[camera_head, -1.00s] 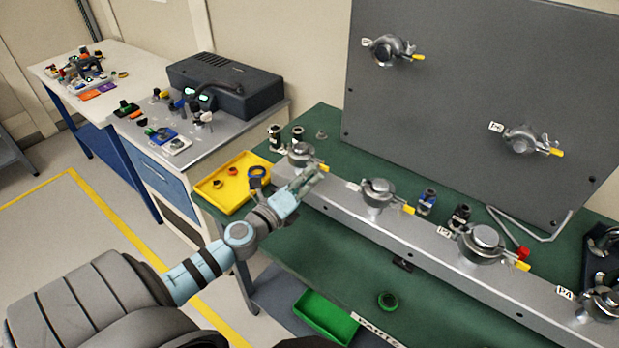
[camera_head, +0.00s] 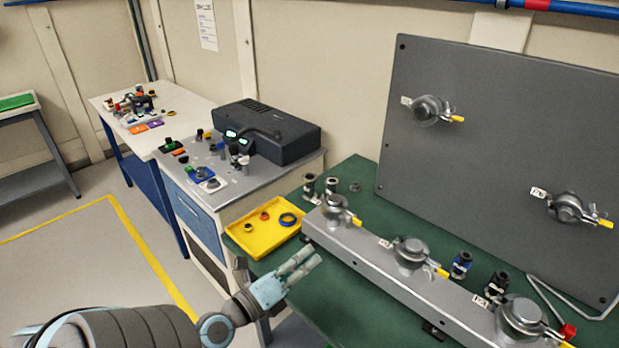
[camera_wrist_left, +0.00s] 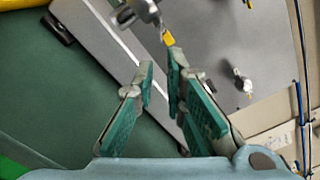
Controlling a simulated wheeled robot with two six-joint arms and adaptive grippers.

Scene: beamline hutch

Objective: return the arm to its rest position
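My left arm (camera_head: 130,325) comes in low from the left in the head view. My left gripper (camera_head: 307,259) is over the near left part of the green bench, in front of the yellow tray and left of the grey rail's near face. Its two fingers are apart with nothing between them. The left wrist view also shows both green-padded fingers (camera_wrist_left: 160,68) with an empty gap at the tips. My right arm and gripper are not in view.
The yellow tray (camera_head: 239,237) holds rings. The grey rail (camera_head: 375,274) with several clamped fittings lies along the green bench (camera_head: 310,300). A grey panel (camera_head: 500,130) stands behind. A dark instrument (camera_head: 270,128) sits on the left cabinet. Floor is free at left.

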